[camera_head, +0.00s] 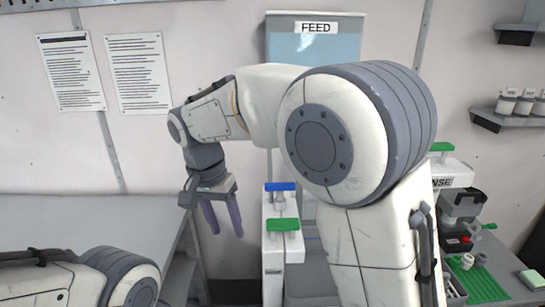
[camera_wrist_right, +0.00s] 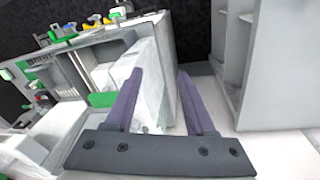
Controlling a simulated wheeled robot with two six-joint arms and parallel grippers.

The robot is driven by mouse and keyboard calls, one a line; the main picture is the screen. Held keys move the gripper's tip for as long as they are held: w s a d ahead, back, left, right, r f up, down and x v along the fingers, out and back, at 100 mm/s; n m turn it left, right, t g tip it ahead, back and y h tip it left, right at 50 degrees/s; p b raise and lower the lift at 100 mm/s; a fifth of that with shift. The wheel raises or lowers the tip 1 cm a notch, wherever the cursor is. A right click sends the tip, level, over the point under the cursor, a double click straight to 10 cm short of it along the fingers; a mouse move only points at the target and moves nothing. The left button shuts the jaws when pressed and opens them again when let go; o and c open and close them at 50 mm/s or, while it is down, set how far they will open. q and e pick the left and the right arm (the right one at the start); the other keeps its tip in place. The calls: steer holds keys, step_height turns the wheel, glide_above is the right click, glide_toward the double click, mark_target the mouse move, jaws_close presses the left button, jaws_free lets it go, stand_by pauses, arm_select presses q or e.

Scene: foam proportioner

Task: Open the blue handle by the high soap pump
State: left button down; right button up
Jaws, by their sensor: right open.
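The blue handle (camera_head: 281,187) lies flat across the top of a narrow white unit (camera_head: 273,260) in the middle of the head view. A green handle (camera_head: 283,224) sits on the same unit, nearer to me. My right gripper (camera_head: 227,232) points down to the left of the unit, apart from the blue handle. Its purple fingers are open and empty; they also show in the right wrist view (camera_wrist_right: 160,75), with a white body beyond them.
The FEED tank (camera_head: 315,48) is on the back wall, partly behind my right arm. A grey counter (camera_head: 90,215) at left is bare. On the right are another green handle (camera_head: 442,147), a dark machine (camera_head: 463,205), a green tray (camera_head: 478,284) and wall shelves with jars (camera_head: 507,103).

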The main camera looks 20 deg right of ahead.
steer(key=w+d+r+m+h+p, duration=0.1)
steer(key=w+d+r+m+p, duration=0.35)
steer(key=w+r+m, duration=0.35)
steer(key=m+g+h+p, duration=0.1)
steer(key=m+h+p, duration=0.15)
steer(key=m, duration=0.45)
glide_toward(280, 183)
arm_select(q)
step_height(280, 183, up, 12)
steer(key=p, duration=0.3)
arm_select(e)
steer(key=shift+y, duration=0.45)
steer(key=x, duration=0.8)
steer(key=shift+s+d+f, duration=0.1)
steer(key=shift+s+d, duration=0.05)
steer(key=shift+d, duration=0.25)
jaws_close()
